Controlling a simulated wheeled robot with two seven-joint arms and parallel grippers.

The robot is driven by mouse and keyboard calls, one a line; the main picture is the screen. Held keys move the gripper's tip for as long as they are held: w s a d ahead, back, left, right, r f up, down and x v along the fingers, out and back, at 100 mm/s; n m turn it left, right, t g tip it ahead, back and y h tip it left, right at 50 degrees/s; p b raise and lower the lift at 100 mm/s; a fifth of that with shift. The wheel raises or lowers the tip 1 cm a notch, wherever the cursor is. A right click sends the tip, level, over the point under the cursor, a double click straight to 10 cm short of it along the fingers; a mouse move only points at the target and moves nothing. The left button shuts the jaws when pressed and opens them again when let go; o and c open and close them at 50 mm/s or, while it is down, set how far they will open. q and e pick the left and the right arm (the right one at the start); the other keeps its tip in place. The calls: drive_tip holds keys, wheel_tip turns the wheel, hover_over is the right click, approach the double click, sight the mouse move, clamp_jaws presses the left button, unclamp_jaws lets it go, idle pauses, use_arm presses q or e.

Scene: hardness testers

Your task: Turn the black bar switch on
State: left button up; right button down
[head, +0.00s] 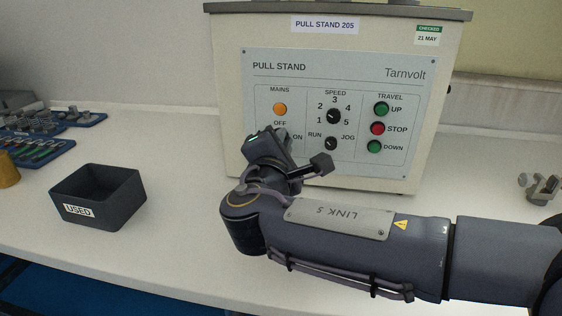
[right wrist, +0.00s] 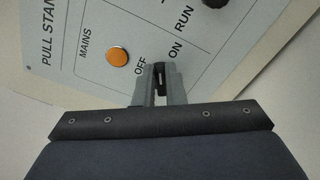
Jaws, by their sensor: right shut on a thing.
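The pull stand's control panel (head: 345,75) faces me, with an orange lamp (head: 280,109) under MAINS. Below the lamp are the OFF and ON marks. My right gripper (head: 262,138) is at this spot and hides the black bar switch in the head view. In the right wrist view, the black bar switch (right wrist: 160,75) shows between the two fingertips, beside the OFF and ON marks. My right gripper (right wrist: 159,88) is shut on it. The fingers cover much of the bar, so I cannot tell which mark it points to. My left gripper is not in view.
Right of the switch are a speed knob (head: 333,116), a RUN/JOG knob (head: 331,143), and the green UP (head: 381,109), red STOP (head: 377,128) and green DOWN (head: 375,146) buttons. A dark USED bin (head: 98,196) stands left on the bench. Free bench lies between bin and stand.

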drive_tip(key=shift+d+f+m+b, duration=0.1)
drive_tip(key=shift+f+m+b, duration=0.15)
drive_tip(key=shift+m+b, duration=1.5)
drive_tip(key=shift+f+m+b, duration=0.2)
drive_tip(key=shift+m+b, duration=1.25)
drive_tip(key=shift+b, duration=0.45)
drive_tip(key=c, duration=1.5)
unclamp_jaws()
drive_tip(key=shift+r, duration=0.1)
